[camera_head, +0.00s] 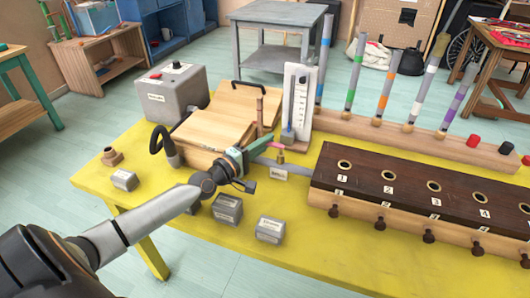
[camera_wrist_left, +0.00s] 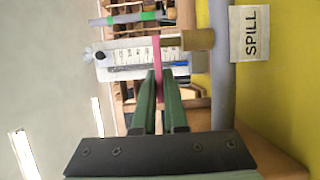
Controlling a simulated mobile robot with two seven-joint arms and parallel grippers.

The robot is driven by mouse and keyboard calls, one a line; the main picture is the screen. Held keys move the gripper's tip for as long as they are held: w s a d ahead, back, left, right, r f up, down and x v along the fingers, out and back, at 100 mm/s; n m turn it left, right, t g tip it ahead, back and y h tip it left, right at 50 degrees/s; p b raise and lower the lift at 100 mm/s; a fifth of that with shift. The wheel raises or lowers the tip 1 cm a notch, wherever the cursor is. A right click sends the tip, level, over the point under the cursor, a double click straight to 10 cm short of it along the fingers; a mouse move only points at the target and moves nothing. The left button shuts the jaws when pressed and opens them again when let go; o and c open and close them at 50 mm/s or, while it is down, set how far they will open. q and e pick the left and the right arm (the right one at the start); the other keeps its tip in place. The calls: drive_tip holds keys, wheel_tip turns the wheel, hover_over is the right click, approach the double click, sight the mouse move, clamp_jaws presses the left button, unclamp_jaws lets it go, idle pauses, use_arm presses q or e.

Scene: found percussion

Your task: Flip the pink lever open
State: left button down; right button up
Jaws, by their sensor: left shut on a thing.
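In the head view the lever (camera_head: 262,141) shows as a small pink strip beside the fitting (camera_head: 281,157), which stands on a grey pipe (camera_head: 262,164). My left gripper (camera_head: 245,153) reaches in from the left, above the pipe. Its green fingers (camera_wrist_left: 160,78) are shut on the lever's near end. My right gripper is not in view.
A "SPILL" label (camera_wrist_left: 250,33) is beside the pipe. A wooden box (camera_head: 215,118) is to the left and a dark numbered board (camera_head: 400,185) to the right. Small grey blocks (camera_head: 270,229) sit in front on the yellow table (camera_head: 330,255).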

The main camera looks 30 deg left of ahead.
use_arm(q)
drive_tip(key=c, duration=1)
unclamp_jaws()
drive_tip(key=shift+o, duration=0.2)
drive_tip(key=shift+s+a, duration=0.15)
drive_tip(key=shift+s, duration=0.45)
drive_tip(key=s+a, duration=0.2)
drive_tip(key=s, duration=0.9)
